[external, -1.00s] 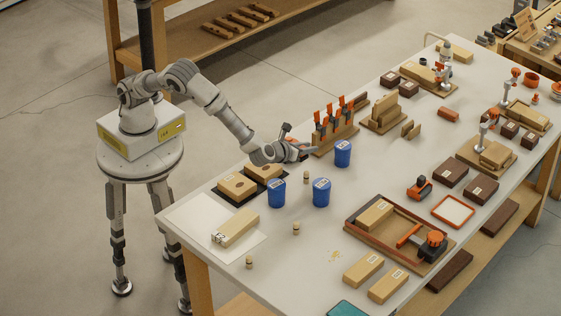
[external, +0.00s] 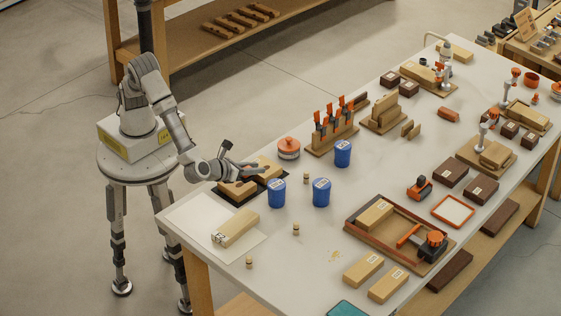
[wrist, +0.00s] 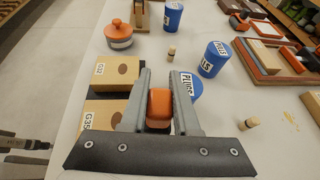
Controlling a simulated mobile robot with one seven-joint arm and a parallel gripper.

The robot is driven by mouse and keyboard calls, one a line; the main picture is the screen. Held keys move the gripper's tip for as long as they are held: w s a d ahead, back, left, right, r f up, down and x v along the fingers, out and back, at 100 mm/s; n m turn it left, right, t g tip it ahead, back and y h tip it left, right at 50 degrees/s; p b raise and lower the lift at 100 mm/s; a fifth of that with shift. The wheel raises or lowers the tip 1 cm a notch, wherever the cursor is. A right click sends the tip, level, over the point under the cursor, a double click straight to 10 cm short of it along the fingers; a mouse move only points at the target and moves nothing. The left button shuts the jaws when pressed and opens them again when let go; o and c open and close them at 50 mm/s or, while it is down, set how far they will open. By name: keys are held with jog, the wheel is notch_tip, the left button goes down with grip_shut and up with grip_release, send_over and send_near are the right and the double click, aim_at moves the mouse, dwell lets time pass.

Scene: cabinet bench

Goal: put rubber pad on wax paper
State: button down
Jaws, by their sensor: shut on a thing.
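My gripper (external: 252,175) is shut on a rounded orange block, likely the rubber pad (wrist: 159,106), which shows between the fingers in the wrist view. In the external view the held block cannot be made out. My gripper is above or beside two wooden boxes on a black mat (external: 233,200), near the table's left edge. The wax paper appears to be the white sheet (external: 195,212) at the near left corner, in front of the mat. A long wooden block (external: 236,228) with a metal clip lies on its right part; its left part is bare. The sheet is not seen in the wrist view.
Blue cups (external: 277,194) (external: 321,193) stand right of my gripper, with small wooden pegs (external: 296,229) nearby. An orange-lidded pot (external: 289,148) stands behind it. A rack of orange-handled tools (external: 332,135) is farther back. A framed tray (external: 400,235) lies to the right.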

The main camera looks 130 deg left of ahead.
jog(key=s+d+m+t+b, duration=0.2)
jog(key=s+d, duration=0.6)
jog(key=d, duration=0.3)
jog(key=s+d+m+t+b, duration=0.1)
jog(key=s+d+b, duration=0.1)
jog(key=s+d, duration=0.75)
jog(key=b, duration=0.3)
send_over(206, 206)
jog(key=shift+h, duration=0.3)
notch_tip(206, 206, down, 6)
jog(key=shift+d+f, duration=0.1)
jog(key=shift+f, duration=0.05)
jog(key=shift+t, duration=0.3)
jog(key=shift+w+f+b, duration=0.1)
jog(key=shift+f+b, duration=0.75)
jog(key=shift+f, duration=1.15)
jog(key=shift+f, duration=0.2)
jog(key=c, duration=0.7)
grip_release()
jog(key=shift+o, duration=0.2)
jog(key=shift+r, duration=0.2)
